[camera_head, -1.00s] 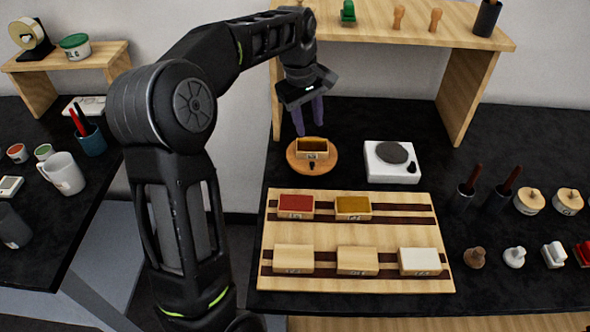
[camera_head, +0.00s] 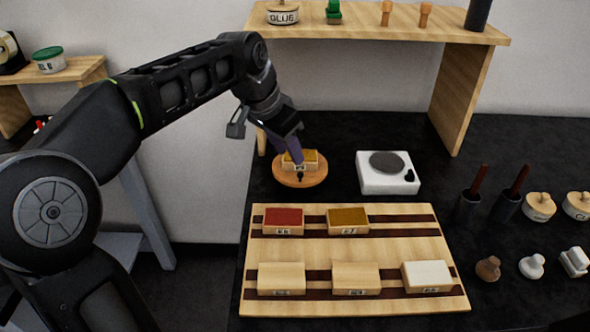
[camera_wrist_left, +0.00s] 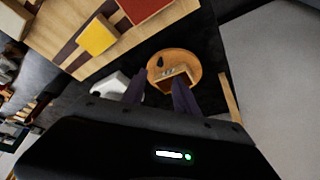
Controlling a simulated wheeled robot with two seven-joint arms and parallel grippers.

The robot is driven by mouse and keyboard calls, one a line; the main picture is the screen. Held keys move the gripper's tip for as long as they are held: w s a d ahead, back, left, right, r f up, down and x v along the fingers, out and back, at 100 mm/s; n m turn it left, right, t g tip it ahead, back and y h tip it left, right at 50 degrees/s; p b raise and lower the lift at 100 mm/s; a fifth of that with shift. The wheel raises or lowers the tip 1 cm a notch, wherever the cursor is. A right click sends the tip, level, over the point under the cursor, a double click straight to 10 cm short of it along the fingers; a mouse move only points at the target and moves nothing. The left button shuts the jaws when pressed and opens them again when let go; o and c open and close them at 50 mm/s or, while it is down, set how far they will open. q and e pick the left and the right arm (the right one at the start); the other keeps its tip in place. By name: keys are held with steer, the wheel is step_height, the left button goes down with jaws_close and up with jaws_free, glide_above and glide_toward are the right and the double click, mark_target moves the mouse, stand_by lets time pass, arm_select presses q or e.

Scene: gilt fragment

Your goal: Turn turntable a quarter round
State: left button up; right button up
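The turntable (camera_head: 281,176), a round wooden disc, stands on the black worktop behind the wooden board. A small labelled box (camera_head: 312,161) sits on it, with a short dark peg (camera_head: 300,176) at its near edge. My left gripper (camera_head: 290,152) reaches down at the turntable's back-left, its purple fingers partly in front of the box. In the left wrist view the turntable (camera_wrist_left: 193,61) lies beyond the fingertips, which are spread apart with nothing held; whether they touch it I cannot tell. My right gripper is not in view.
A white device with a grey disc (camera_head: 371,184) stands right of the turntable. The wooden board (camera_head: 345,250) with several blocks lies in front. A wooden shelf (camera_head: 462,88) rises behind. Pots and stamps stand at right. Bare worktop surrounds the turntable.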

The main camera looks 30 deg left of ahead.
mark_target(300, 173)
arm_select(q)
steer(key=shift+x, duration=3.95)
steer(key=shift+c, duration=0.2)
jaws_close()
